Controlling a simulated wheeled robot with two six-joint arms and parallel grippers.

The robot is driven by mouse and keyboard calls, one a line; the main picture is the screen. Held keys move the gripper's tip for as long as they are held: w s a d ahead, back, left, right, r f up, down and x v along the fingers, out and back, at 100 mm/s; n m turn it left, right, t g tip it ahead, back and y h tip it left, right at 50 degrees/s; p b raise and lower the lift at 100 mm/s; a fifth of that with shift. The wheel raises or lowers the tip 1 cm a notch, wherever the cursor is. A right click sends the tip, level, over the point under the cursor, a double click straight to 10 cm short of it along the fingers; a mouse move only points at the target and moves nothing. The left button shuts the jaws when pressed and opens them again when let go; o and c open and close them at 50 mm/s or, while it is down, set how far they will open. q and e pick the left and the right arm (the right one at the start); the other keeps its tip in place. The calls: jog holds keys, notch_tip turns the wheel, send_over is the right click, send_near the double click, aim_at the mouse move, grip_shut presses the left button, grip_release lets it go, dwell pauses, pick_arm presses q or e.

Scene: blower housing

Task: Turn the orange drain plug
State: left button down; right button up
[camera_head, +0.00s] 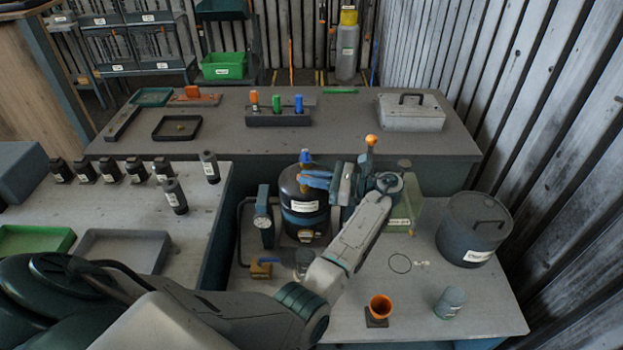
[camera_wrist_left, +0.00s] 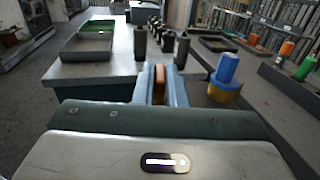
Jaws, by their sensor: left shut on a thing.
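A dark round tank (camera_head: 304,215) with a white label stands on the near right table. A blue knob (camera_head: 305,156) rises from its top and shows in the left wrist view as a blue cap (camera_wrist_left: 226,72) on a yellow fitting. My left gripper (camera_head: 316,179) is over the tank top, its blue fingers beside the knob's fitting. In the left wrist view the fingers of this gripper (camera_wrist_left: 162,86) are closed on a small orange piece, which looks like the orange drain plug (camera_wrist_left: 159,76). The fingers hide most of it. My right gripper is not in view.
A gauge (camera_head: 264,217) stands left of the tank. A green canister (camera_head: 405,210) and a dark drum (camera_head: 474,228) stand to its right. An orange cup (camera_head: 380,306) and a small grey-green bottle (camera_head: 449,302) stand in front. Several dark bottles stand on the left table.

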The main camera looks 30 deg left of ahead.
pick_arm(q)
jog(key=c, duration=1.5)
grip_release()
jog(key=shift+a, duration=0.1)
jog(key=shift+f, duration=0.1)
jog(key=b+v, duration=1.1)
jog(key=b, duration=0.3)
jog(key=shift+s, duration=0.1)
